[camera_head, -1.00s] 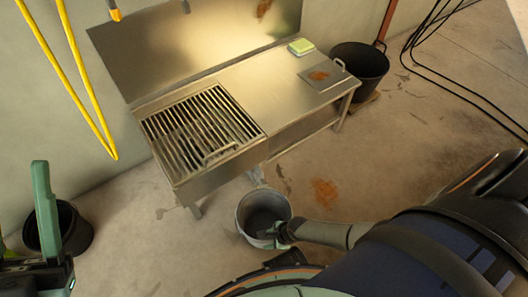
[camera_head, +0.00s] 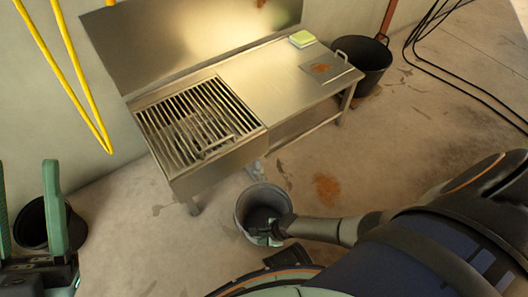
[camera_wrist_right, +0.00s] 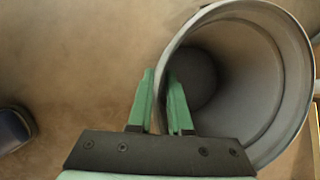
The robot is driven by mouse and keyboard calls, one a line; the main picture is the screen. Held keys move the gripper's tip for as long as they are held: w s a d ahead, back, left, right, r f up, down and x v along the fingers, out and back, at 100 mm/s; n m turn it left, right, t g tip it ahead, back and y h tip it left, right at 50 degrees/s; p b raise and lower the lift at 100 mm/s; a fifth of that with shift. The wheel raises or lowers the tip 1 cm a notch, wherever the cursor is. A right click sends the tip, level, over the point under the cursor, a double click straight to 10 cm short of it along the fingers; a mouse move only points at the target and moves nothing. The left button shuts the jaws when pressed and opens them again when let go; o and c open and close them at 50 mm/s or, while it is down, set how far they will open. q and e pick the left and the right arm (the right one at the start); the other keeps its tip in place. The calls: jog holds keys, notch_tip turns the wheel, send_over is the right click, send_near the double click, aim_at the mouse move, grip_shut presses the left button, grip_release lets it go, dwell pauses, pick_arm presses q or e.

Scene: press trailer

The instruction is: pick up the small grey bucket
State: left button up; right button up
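The small grey bucket (camera_head: 243,212) stands on the floor in front of the grill table, and its mouth faces up. My right gripper (camera_head: 266,231) is at its near rim. In the right wrist view, the bucket (camera_wrist_right: 262,90) fills the right side. The fingers of my right gripper (camera_wrist_right: 160,75) straddle the bucket's rim, one outside and one inside, drawn close together on the wall. The contact itself is partly hidden. My left gripper (camera_head: 26,165) is open and empty at the left edge of the head view, with its fingers wide apart.
The metal grill table (camera_head: 262,88) stands just behind the bucket, and one leg is close to it. A larger black bucket (camera_head: 372,68) stands at the table's right end. Another dark bucket (camera_head: 32,228) is at the left wall. Black cables (camera_head: 455,70) lie at right.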

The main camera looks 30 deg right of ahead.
grip_shut()
dwell(0.9)
jog(key=shift+r, duration=0.1)
